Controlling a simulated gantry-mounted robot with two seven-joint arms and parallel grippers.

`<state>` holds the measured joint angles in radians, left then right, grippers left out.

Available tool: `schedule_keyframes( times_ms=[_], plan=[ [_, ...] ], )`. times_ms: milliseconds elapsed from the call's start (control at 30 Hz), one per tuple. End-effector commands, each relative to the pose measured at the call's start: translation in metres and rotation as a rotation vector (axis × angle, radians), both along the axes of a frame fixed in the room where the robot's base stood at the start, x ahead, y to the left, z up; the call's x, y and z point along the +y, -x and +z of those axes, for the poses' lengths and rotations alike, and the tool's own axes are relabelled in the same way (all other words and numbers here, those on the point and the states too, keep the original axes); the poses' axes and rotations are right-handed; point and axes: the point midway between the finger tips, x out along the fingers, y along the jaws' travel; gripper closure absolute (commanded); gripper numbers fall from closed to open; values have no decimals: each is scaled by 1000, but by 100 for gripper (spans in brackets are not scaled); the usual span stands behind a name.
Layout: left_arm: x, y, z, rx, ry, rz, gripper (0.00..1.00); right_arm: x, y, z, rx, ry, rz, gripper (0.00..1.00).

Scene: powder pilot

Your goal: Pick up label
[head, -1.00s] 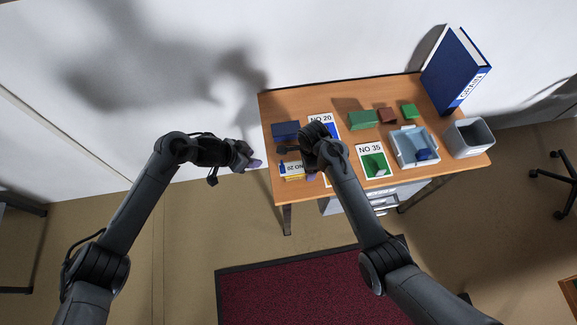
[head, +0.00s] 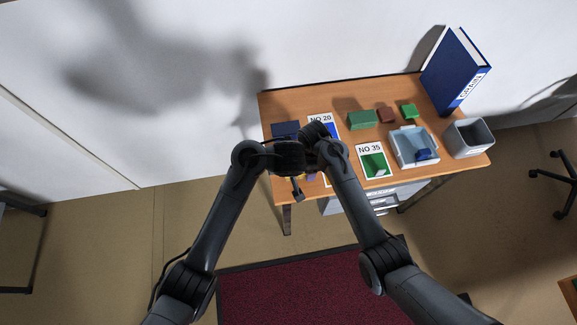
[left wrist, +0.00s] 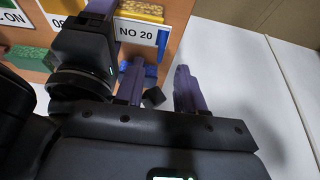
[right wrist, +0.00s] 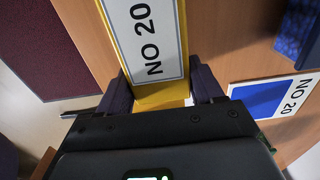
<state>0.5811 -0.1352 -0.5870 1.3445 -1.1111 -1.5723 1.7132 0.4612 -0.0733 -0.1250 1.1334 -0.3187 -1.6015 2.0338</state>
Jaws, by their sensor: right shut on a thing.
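The white label (right wrist: 152,35) printed NO 20 lies on the face of a yellow block (right wrist: 183,40) in the right wrist view. My right gripper (right wrist: 158,92) is shut on the yellow block, one finger on each side. In the left wrist view the label (left wrist: 137,31) hangs upright under the block's speckled yellow top (left wrist: 135,10). My left gripper (left wrist: 160,88) is open and empty, its purple fingers apart just short of the label. A small blue piece (left wrist: 162,45) shows beside the label. In the head view the arms hide both fingertips and most of the block.
On the wooden desk (head: 350,93) are a blue block (head: 285,130), a NO 20 card (head: 321,119), a green NO 35 card (head: 372,162), green and brown blocks, a light-blue tray (head: 408,150), a grey bin (head: 470,138) and a blue binder (head: 448,75).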

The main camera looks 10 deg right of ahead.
Motion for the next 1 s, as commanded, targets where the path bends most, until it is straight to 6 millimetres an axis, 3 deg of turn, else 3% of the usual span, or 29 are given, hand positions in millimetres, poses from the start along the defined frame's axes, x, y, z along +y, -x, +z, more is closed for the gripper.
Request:
schedule_keyframes(
  times_ms=[333,700,1000],
  plan=[
    [2,-8,-19,1,-6,1,62,0,0,0,-1,0,0,73],
    [2,-23,-54,1,-4,3,62,0,0,0,-1,0,0,73],
    [1,-24,-57,1,-1,2,62,0,0,0,-1,0,0,73]
  ],
)
